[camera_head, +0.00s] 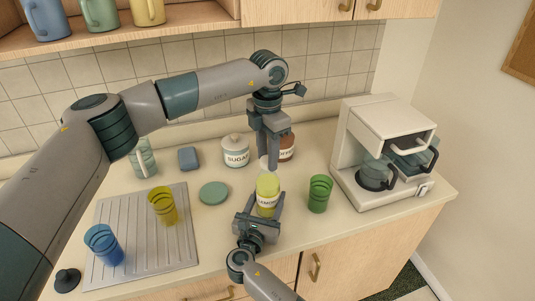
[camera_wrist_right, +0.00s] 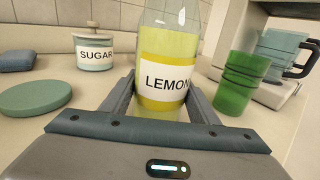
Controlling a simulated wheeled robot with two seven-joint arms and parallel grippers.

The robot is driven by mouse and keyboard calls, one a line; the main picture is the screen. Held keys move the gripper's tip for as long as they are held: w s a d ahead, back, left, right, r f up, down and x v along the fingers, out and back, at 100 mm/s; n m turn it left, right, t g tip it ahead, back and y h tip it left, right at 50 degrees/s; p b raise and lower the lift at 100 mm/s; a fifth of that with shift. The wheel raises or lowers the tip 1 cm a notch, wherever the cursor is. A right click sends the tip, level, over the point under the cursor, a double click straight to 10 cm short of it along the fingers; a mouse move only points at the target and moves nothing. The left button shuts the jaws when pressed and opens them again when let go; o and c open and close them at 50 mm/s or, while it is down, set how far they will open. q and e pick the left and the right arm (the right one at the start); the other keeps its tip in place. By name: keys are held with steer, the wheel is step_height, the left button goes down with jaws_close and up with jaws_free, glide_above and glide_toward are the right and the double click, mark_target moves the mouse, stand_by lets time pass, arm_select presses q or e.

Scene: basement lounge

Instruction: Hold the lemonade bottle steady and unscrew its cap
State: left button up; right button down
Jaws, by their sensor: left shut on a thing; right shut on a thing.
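The lemonade bottle (camera_head: 268,187) stands upright near the counter's front, with yellow liquid and a white label. My right gripper (camera_head: 266,204) is shut on its lower body from the front. In the right wrist view the bottle (camera_wrist_right: 168,45) sits between the two fingers, its label partly readable and its top out of frame. My left gripper (camera_head: 270,163) points straight down from above and is shut at the bottle's top. The cap is mostly hidden by its fingers, so I cannot tell how far it is turned.
A green cup (camera_head: 319,194) stands close right of the bottle, and a coffee machine (camera_head: 383,150) farther right. The sugar jar (camera_head: 235,151) and a brown-labelled jar (camera_head: 287,148) are behind. A round green lid (camera_head: 214,193) and a drying tray (camera_head: 183,238) with cups lie left.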

arm_select(q)
steer(key=n, duration=0.7)
steer(key=shift+n, duration=0.3)
steer(key=n, duration=0.7)
steer(key=shift+n, duration=0.3)
steer(key=shift+r, duration=0.25)
steer(key=shift+r, duration=0.7)
steer(key=shift+r, duration=0.15)
steer(key=shift+r, duration=2)
